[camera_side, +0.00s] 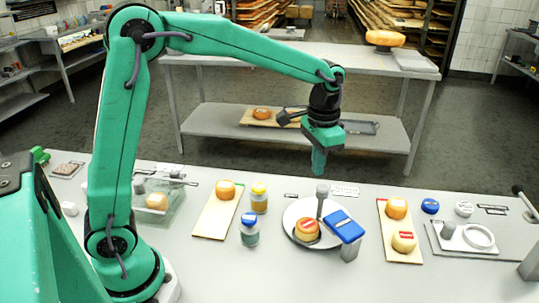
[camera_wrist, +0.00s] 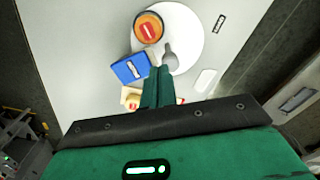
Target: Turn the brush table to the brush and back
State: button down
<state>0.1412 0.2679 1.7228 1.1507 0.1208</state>
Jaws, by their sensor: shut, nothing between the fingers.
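The brush table is a round white disc (camera_side: 296,216) on the bench; it also shows in the wrist view (camera_wrist: 189,32). A grey upright peg (camera_side: 321,200) stands on it and shows in the wrist view (camera_wrist: 170,58). A small orange cheese wheel with a red label (camera_side: 306,231) sits on the disc's front left, also in the wrist view (camera_wrist: 148,27). The blue brush (camera_side: 343,226) is on a grey post at the disc's right edge, also in the wrist view (camera_wrist: 130,68). My gripper (camera_side: 319,172) is shut and empty, above the peg and apart from it.
A board with a cheese (camera_side: 225,190) and two jars (camera_side: 259,198) (camera_side: 249,229) stand left of the disc. Another board (camera_side: 390,238) with two cheeses lies to the right. Beyond it are blue (camera_side: 430,206) and white (camera_side: 464,209) round pieces and a grey tray (camera_side: 448,246).

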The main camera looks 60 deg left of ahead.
aim_at(317, 186)
jog(key=shift+f, duration=0.15)
notch_tip(317, 186, down, 7)
dwell(0.8)
jog(key=shift+w, duration=0.25)
dwell(0.9)
jog(key=shift+a, duration=0.8)
jog(key=shift+w+a+r, duration=0.2)
jog(key=shift+w+a, duration=0.15)
dwell(0.7)
jog(key=shift+s, duration=0.1)
jog(key=shift+s+a, duration=0.25)
